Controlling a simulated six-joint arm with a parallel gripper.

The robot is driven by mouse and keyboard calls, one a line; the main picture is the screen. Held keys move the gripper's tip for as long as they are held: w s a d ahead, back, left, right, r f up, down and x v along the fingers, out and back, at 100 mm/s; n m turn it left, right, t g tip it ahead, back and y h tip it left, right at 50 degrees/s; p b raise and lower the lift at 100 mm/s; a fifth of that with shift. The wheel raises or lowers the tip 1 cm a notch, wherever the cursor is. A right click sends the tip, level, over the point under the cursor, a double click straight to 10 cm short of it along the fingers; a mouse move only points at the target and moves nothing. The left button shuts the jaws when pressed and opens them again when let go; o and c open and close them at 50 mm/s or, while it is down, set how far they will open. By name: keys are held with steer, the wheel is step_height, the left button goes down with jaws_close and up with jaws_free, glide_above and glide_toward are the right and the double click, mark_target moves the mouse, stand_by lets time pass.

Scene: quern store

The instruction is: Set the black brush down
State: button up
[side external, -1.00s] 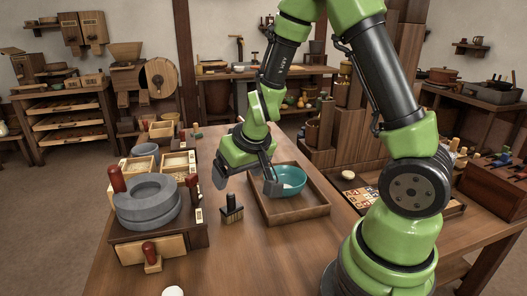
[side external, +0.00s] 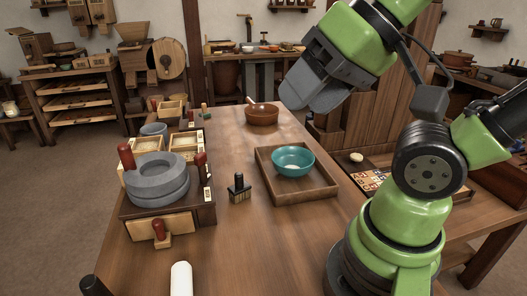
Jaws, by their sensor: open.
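The black brush (side external: 238,188) stands upright on the wooden table (side external: 240,250), with its bristles down. It is between the round grey quern stone (side external: 157,180) and the wooden tray (side external: 319,190), touching neither. My gripper (side external: 365,102) is raised well above the table, up and to the right of the brush. Its two grey jaws are wide apart, with nothing visible between them. The brush is clear of the gripper.
A teal bowl (side external: 292,161) sits in the tray. A brown bowl (side external: 262,115) stands farther back. A white cylinder (side external: 181,279) and a dark object (side external: 94,287) are at the front edge of the picture. The front middle of the table is clear.

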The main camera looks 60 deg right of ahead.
steer(key=n+g+h, duration=0.1)
steer(key=g+h, duration=0.1)
steer(key=g, duration=0.5)
glide_above(238, 174)
step_height(238, 174, down, 15)
steer(key=f, duration=0.6)
steer(key=shift+d+f, duration=0.3)
steer(key=shift+f, duration=0.1)
steer(key=f, duration=0.5)
steer(key=shift+a+f, duration=0.25)
steer(key=shift+f, duration=0.1)
steer(key=shift+c, duration=0.2)
jaws_close()
